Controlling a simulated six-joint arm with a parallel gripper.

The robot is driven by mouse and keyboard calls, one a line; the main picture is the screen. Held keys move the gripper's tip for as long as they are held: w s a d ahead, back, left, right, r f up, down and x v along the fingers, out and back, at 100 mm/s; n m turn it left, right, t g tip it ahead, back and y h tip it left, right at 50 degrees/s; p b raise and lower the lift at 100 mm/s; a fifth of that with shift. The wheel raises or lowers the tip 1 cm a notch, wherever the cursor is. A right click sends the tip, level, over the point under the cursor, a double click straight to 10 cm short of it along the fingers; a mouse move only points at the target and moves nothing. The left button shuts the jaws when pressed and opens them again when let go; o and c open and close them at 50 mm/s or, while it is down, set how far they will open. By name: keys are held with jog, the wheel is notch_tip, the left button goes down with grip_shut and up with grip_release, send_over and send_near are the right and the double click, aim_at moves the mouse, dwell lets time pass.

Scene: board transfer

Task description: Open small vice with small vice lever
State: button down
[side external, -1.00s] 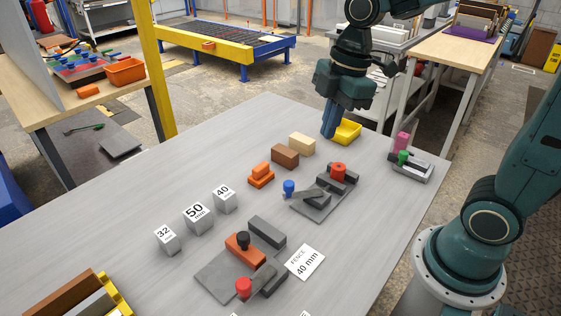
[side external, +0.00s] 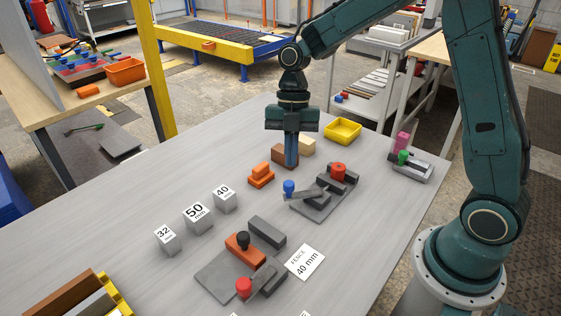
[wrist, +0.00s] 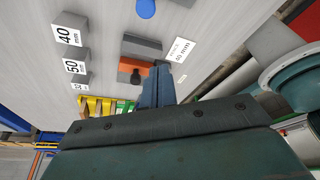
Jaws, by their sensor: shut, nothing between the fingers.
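A dark grey vice-like fixture (side external: 316,208) lies right of centre on the table, with a blue-knobbed lever (side external: 289,187) and a red knob (side external: 338,168). A smaller grey fixture (side external: 411,170) with a green knob (side external: 403,157) and a pink piece stands at the table's right edge. I cannot tell for sure which is the small vice. My gripper (side external: 291,164) is shut and empty, pointing down behind the blue knob, apparently in front of a brown block (side external: 280,153). In the wrist view its blue fingers (wrist: 158,78) show, and a blue knob (wrist: 146,8) is at the top edge.
A yellow tray (side external: 343,131) and a tan block (side external: 307,145) stand behind. An orange stepped block (side external: 261,175) is to the left. Marked grey blocks (side external: 197,217) and a fixture with an orange block (side external: 243,246) and red knob (side external: 244,287) are nearer.

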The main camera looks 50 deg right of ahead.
jog(key=shift+w+f+n, duration=0.2)
jog(key=shift+f+n, duration=0.1)
jog(key=shift+f, duration=0.05)
jog(key=shift+f, duration=0.15)
notch_tip(320, 180, down, 9)
jog(key=shift+w+d, duration=0.2)
jog(key=shift+d, duration=0.1)
dwell(0.9)
